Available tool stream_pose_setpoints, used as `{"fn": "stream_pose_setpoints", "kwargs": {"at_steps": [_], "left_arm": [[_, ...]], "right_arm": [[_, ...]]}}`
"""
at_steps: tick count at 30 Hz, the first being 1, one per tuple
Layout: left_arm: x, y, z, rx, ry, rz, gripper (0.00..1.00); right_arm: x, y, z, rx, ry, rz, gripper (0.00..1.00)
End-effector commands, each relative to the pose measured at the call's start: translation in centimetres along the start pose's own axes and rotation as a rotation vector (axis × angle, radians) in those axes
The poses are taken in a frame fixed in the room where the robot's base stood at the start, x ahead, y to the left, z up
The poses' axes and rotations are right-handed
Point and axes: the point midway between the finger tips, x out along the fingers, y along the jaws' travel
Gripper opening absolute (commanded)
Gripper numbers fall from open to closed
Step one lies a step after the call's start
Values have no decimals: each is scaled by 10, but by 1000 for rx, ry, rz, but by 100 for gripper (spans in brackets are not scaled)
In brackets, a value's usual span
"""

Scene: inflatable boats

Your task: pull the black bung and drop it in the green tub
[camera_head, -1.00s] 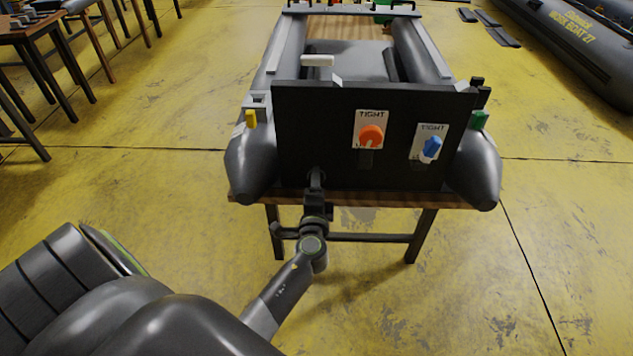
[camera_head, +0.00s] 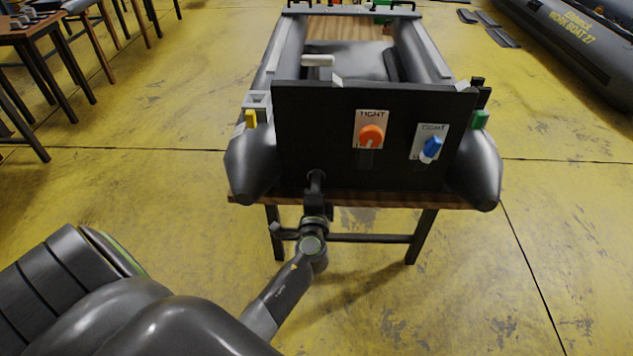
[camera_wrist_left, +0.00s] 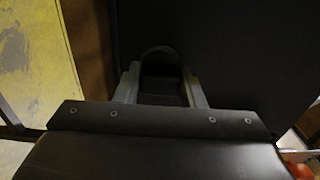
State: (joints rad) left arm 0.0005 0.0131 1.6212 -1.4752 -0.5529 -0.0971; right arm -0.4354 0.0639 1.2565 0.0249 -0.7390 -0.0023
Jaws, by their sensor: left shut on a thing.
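My left gripper (camera_head: 316,186) reaches to the lower left of the boat's black transom board (camera_head: 320,130). In the left wrist view its two fingers (camera_wrist_left: 160,88) are closed on the black bung (camera_wrist_left: 160,60), which shows as a dark rounded shape between them against the dark board. In the head view the bung is mostly hidden by the gripper and hard to tell from the board. Whether the bung is still seated in the board cannot be told. A small piece of something green (camera_head: 383,18) shows at the far end of the boat; I cannot tell if it is the tub. My right gripper is not in view.
The transom carries an orange knob (camera_head: 371,135) and a blue knob (camera_head: 432,148) on white plates. The grey boat (camera_head: 255,160) rests on a wooden table (camera_head: 400,199). A yellow tab (camera_head: 251,118) and a green tab (camera_head: 480,119) sit at its sides.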

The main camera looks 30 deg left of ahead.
Motion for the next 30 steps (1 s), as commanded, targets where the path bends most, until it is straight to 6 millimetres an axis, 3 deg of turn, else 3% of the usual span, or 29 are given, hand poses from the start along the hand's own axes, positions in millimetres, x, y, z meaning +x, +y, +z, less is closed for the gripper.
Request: {"fn": "stream_pose_setpoints", "kwargs": {"at_steps": [3,30], "left_arm": [[0,0,0,0,0,0,0],[-32,1,0,-1,0,1,0]], "right_arm": [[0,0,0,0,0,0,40],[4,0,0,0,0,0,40]]}}
